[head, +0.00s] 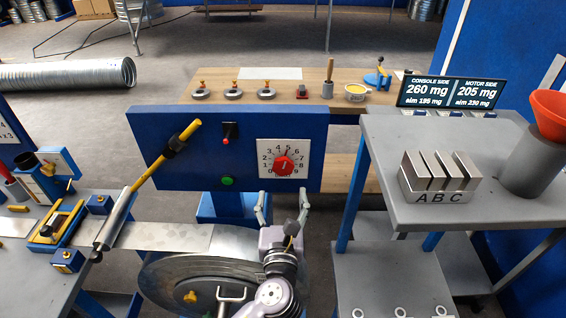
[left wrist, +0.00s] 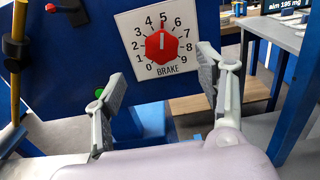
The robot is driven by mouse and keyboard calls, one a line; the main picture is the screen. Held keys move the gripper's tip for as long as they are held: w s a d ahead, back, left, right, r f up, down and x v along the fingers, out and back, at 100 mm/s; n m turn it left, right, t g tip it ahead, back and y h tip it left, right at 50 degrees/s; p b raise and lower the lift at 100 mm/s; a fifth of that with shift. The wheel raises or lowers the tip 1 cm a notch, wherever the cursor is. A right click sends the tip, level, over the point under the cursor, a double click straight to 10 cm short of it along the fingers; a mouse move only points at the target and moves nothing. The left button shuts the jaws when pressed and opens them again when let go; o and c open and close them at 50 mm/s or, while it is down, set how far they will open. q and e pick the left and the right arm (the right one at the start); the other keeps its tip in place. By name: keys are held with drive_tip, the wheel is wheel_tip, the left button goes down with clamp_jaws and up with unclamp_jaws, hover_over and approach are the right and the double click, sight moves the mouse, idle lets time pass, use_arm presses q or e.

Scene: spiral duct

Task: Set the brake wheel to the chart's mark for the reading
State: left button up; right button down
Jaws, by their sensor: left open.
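The brake wheel is a red knob (head: 285,163) on a white dial plate numbered 0 to 9, on the front of the blue console (head: 160,150). In the left wrist view the knob (left wrist: 161,46) has its white pointer line up at 5, above the word BRAKE. My left gripper (head: 281,207) is open and empty, below and in front of the dial; its fingers spread either side of the knob's lower area in the left wrist view (left wrist: 160,80), apart from it. A display (head: 451,92) reads console side 260 mg, aim 195 mg; motor side 205 mg, aim 230 mg. My right gripper is out of view.
A green button (head: 227,181) and a red-tipped switch (head: 228,130) sit left of the dial. A yellow-handled lever (head: 168,152) slants before the console's left side. A grey cart (head: 400,200) with A-B-C blocks (head: 438,175) and an orange funnel (head: 550,112) stands right. A partly cut-off card (head: 10,130) shows far left.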

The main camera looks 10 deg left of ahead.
sight(281, 168)
use_arm(q)
drive_tip(key=p+x, duration=0.1)
drive_tip(key=x, duration=0.9)
drive_tip(key=shift+w, duration=0.2)
drive_tip(key=shift+x, duration=0.75)
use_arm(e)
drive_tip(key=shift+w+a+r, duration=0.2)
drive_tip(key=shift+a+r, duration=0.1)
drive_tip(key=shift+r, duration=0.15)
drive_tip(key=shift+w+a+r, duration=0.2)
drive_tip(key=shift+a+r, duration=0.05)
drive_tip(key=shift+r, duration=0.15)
use_arm(q)
drive_tip(key=shift+f, duration=0.1)
drive_tip(key=c, duration=1.2)
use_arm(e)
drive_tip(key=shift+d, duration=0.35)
